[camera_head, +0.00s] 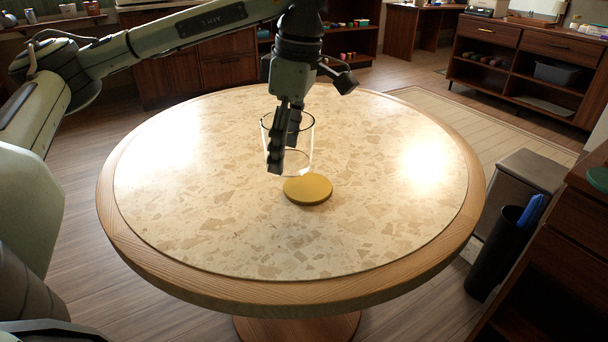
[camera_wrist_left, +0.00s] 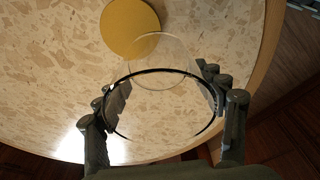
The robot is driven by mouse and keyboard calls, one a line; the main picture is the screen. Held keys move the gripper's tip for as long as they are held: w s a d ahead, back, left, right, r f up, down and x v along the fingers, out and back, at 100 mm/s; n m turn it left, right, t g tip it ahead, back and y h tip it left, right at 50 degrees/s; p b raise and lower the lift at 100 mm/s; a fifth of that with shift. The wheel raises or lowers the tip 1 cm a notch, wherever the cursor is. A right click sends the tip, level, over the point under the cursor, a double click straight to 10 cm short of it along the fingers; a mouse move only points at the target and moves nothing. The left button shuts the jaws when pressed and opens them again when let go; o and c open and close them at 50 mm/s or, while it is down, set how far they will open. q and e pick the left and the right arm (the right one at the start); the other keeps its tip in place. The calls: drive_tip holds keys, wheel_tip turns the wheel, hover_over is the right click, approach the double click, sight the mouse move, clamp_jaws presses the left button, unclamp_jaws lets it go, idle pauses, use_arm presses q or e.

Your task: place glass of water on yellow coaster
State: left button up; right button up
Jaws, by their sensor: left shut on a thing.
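The yellow coaster (camera_head: 308,189) lies flat on the round table, just right of its middle. It also shows at the top of the left wrist view (camera_wrist_left: 130,28). My left gripper (camera_head: 278,150) is shut on the clear glass (camera_head: 305,140), with its fingers on the glass's sides. The glass is upright, just behind and slightly left of the coaster in the head view; I cannot tell how far its base is above the table. In the left wrist view its dark rim (camera_wrist_left: 165,72) lies between the fingers. Water in it cannot be made out. My right gripper is not in view.
The round table (camera_head: 290,286) with a speckled top and wooden edge is otherwise bare. A dark bin (camera_head: 492,252) with a blue item and a grey box (camera_head: 525,178) stand at its right. Shelves and cabinets line the back.

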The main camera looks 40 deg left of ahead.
use_arm(q)
hover_over(302, 185)
drive_tip(key=f, duration=0.2)
drive_tip(key=shift+d+f, duration=0.25)
drive_tip(key=shift+f, duration=0.05)
wheel_tip(302, 185, down, 4)
drive_tip(key=shift+r, duration=0.1)
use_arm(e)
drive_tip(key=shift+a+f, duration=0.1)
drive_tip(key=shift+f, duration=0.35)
use_arm(q)
drive_tip(key=shift+f, duration=0.25)
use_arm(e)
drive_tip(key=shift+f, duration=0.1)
use_arm(q)
drive_tip(key=o, duration=1.3)
drive_tip(key=shift+o, duration=0.3)
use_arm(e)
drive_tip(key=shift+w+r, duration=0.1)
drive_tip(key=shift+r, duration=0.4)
